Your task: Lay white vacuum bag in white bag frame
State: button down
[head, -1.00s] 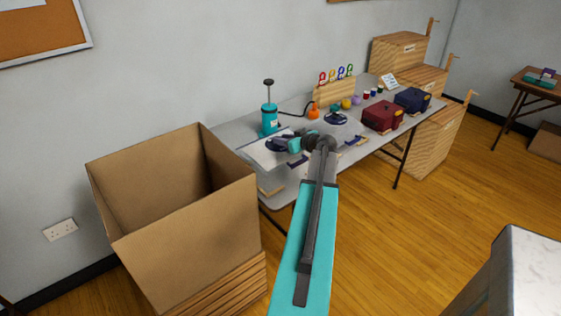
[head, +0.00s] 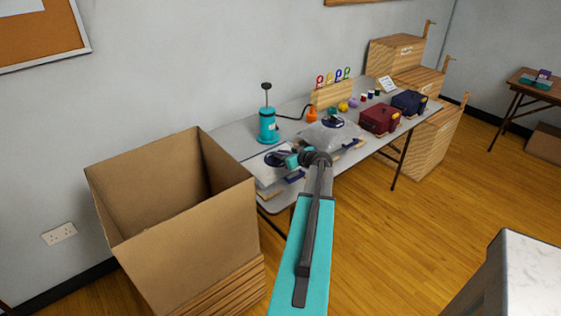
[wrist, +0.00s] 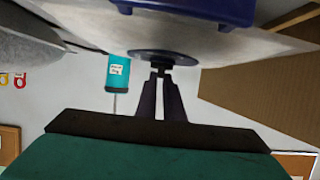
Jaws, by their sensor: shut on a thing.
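The white vacuum bag (head: 262,171) is at the near left end of the grey table, with its dark round valve (head: 276,159) on top. My gripper (head: 284,159) is shut on this valve; the wrist view shows the fingers (wrist: 160,75) closed at the valve (wrist: 162,57), with the white bag (wrist: 265,48) spread behind. A dark blue piece (head: 295,175) by the bag's right edge, also large in the wrist view (wrist: 190,8), looks like part of the bag frame. The rest of the frame is hidden, so I cannot tell whether the bag rests in it.
A teal pump (head: 268,127) stands behind the bag. A grey bag (head: 328,136) with a dark valve lies to the right. Dark red (head: 380,119) and navy (head: 409,103) cases stand farther along. A large open cardboard box (head: 190,235) is close on the left.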

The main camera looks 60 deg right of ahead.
aim_at(281, 162)
jog(key=shift+f+p, duration=0.4)
jog(key=shift+f, duration=1.25)
jog(key=c, duration=1.4)
grip_release()
jog(key=shift+o, duration=0.2)
jog(key=shift+s, duration=0.15)
jog(key=b+v, duration=0.3)
jog(key=v, duration=0.8)
jog(key=shift+s+r, duration=0.2)
jog(key=shift+s, duration=0.15)
jog(key=shift+a, duration=0.15)
